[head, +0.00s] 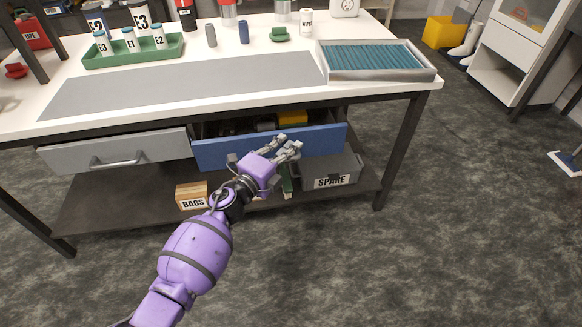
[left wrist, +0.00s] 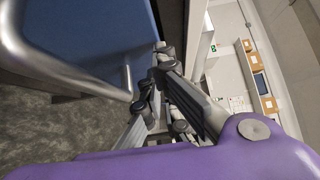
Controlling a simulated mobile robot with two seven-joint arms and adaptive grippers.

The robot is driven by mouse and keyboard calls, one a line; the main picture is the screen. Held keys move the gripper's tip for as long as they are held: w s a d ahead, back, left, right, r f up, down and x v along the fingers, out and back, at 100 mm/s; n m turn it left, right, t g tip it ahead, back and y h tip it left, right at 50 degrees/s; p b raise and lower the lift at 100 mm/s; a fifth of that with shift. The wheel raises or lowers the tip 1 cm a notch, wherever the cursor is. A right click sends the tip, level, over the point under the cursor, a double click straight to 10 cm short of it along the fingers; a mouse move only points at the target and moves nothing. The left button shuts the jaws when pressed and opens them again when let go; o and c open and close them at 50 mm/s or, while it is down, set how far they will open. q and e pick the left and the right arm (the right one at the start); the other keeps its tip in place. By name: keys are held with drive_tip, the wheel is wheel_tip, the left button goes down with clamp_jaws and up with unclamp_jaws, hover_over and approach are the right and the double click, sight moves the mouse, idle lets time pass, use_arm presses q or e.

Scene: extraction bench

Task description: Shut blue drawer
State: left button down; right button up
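The blue drawer (head: 270,149) sits under the bench and stands open, its front pulled out toward me and its inside showing from above. My left gripper (head: 293,145) is at the right half of the drawer front, its fingers close together and nothing seen between them. In the left wrist view, the blue front (left wrist: 90,35) with its metal handle (left wrist: 60,65) is left of the fingers (left wrist: 160,58). I cannot tell whether the fingers touch the front. In the head view my arm hides part of the front, and the handle is not clear. My right gripper is not in view.
A grey drawer (head: 115,152) is left of the blue one. On the lower shelf are a BAGS box (head: 192,196) and a grey SPARE bin (head: 332,172). A dark table leg (head: 402,150) stands to the right. The floor in front is clear.

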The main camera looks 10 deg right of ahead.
sight(278, 131)
use_arm(q)
drive_tip(key=w+b, duration=0.2)
drive_tip(key=w, duration=0.4)
drive_tip(key=shift+f+b, duration=0.15)
drive_tip(key=shift+b, duration=0.15)
drive_tip(key=shift+w+a+b, duration=0.1)
drive_tip(key=shift+w+b, duration=0.2)
drive_tip(key=shift+w, duration=0.25)
drive_tip(key=shift+w+r, duration=0.15)
drive_tip(key=shift+r, duration=0.15)
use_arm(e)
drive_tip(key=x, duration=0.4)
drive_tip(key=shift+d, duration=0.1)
use_arm(q)
drive_tip(key=shift+a, duration=0.1)
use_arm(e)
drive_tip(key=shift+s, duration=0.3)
